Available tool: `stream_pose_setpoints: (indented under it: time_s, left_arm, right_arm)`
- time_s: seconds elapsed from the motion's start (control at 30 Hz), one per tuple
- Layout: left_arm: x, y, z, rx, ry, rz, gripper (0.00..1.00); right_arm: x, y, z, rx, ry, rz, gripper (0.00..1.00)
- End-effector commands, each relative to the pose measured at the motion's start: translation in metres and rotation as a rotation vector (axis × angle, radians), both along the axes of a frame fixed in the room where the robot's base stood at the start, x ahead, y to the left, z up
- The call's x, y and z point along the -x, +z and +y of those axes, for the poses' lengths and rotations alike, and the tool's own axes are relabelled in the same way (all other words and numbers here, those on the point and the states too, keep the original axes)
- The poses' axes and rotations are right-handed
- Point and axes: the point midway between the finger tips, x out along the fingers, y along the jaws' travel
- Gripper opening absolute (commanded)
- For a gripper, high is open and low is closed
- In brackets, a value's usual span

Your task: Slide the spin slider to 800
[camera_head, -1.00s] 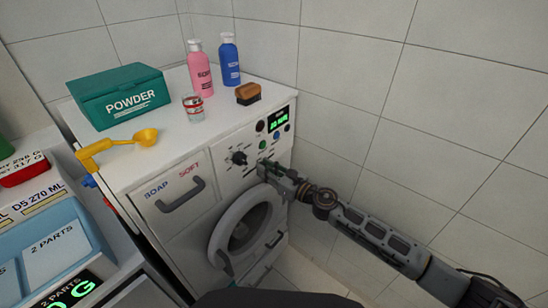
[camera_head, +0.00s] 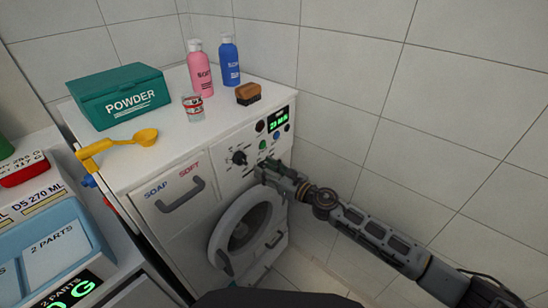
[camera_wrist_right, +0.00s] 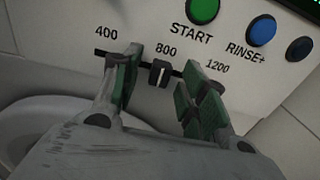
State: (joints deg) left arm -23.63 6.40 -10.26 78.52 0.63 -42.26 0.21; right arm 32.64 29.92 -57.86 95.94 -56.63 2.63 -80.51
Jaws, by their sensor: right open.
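The spin slider (camera_wrist_right: 159,73) is a small dark knob with a white line on a dark track in the right wrist view. It stands just under the 800 label (camera_wrist_right: 166,50), between the 400 and 1200 labels. My right gripper (camera_wrist_right: 160,92) is open, with one green-padded finger on each side of the knob and gaps to both. In the head view my right gripper (camera_head: 267,168) is at the lower part of the washing machine's control panel (camera_head: 262,142) and hides the slider there. My left gripper is not in view.
The green START button (camera_wrist_right: 203,10) and blue RINSE+ button (camera_wrist_right: 262,30) are above the slider. The washing machine's round door (camera_head: 245,228) is below. A powder box (camera_head: 122,96), yellow scoop (camera_head: 145,137), bottles and brush stand on top. A tiled wall is at right.

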Motion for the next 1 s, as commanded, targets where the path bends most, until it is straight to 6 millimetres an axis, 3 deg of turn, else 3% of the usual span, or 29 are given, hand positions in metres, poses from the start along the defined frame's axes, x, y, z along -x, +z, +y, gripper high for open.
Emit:
stream_pose_setpoints:
  time_s: [0.27,1.0]
  left_arm:
    - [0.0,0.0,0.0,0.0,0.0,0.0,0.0]
    - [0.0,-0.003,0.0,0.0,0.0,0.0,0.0]
  right_arm:
    - [0.001,0.0,-0.002,0.0,0.0,0.0,0.43]
    - [0.021,0.0,-0.03,0.0,0.0,0.0,0.43]
